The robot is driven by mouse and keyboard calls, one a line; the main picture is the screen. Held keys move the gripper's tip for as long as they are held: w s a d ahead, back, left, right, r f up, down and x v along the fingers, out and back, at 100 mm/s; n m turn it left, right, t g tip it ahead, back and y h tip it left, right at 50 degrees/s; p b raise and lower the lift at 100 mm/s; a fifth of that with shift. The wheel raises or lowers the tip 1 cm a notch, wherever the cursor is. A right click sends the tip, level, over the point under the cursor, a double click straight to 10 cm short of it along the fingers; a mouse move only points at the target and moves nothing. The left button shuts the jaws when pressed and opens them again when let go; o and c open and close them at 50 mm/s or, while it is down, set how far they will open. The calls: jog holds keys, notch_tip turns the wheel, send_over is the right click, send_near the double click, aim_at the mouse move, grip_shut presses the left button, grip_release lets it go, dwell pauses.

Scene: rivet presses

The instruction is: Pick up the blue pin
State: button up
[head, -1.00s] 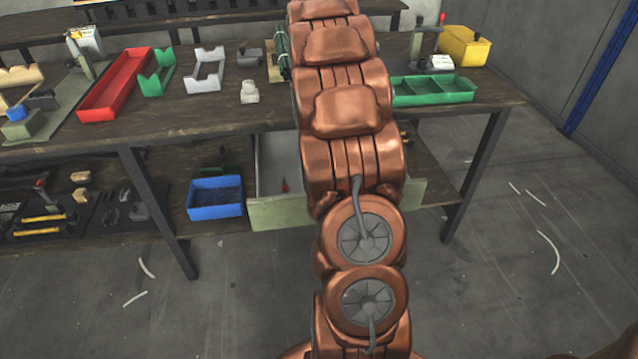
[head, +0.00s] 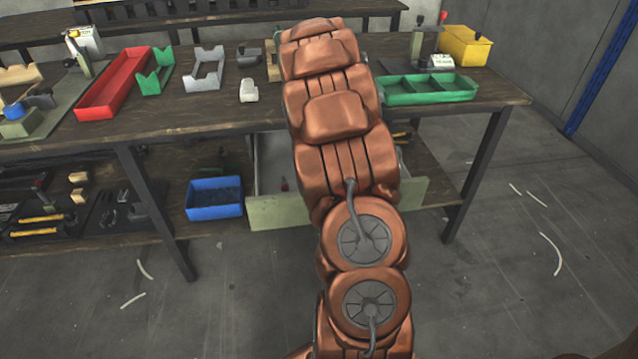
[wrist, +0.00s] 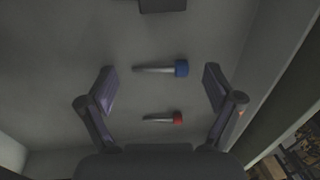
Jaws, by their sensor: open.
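In the wrist view, the blue pin (wrist: 181,68) lies on its side on a grey surface, its blue head to the right and its pale shank to the left. My gripper (wrist: 158,75) is open, with one finger to the left of the pin and one to the right. The jaws are empty, and I cannot tell how far they are above the pin. In the head view my arm hides the gripper and the blue pin.
A red pin (wrist: 178,118) lies parallel to the blue one, nearer my palm. A dark block (wrist: 162,5) is at the top edge. Pale walls bound the surface. In the head view, an open pale green drawer (head: 280,212) sits under the bench, beside a blue bin (head: 214,212).

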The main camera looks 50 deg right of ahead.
jog(key=c, duration=0.9)
jog(key=shift+c, duration=0.2)
jog(key=shift+r, duration=0.5)
jog(key=c, duration=0.3)
notch_tip(320, 180, up, 8)
jog(key=shift+r+p, duration=0.1)
jog(key=shift+p, duration=0.65)
grip_shut()
jog(key=shift+r, duration=0.45)
